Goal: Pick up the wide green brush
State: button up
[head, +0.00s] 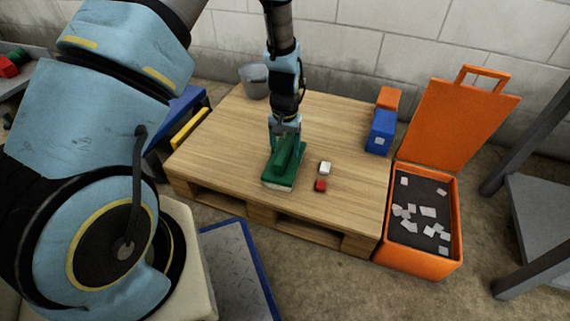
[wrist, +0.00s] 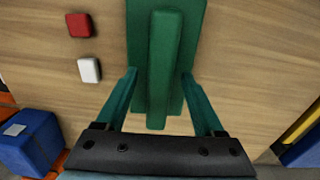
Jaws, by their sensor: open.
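The wide green brush (head: 282,166) lies on the wooden pallet table (head: 345,115), with a raised green handle along its top. In the wrist view the brush (wrist: 163,65) runs up from the middle to the top edge, which cuts off its far end. My gripper (head: 283,138) is above the brush's far end, pointing down. In the wrist view my gripper (wrist: 160,85) is open, with one finger on each side of the brush's handle. I cannot tell whether either finger touches the brush.
A white block (head: 325,168) and a red block (head: 320,186) lie right of the brush. A blue box (head: 380,131) and an orange box (head: 388,98) stand at the right edge. A grey bucket (head: 254,81) stands behind. An open orange case (head: 451,225) holding pale scraps stands right.

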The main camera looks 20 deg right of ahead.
jog(key=shift+c, duration=0.2)
grip_shut()
dwell(0.3)
jog(key=shift+r, duration=0.1)
dwell(0.7)
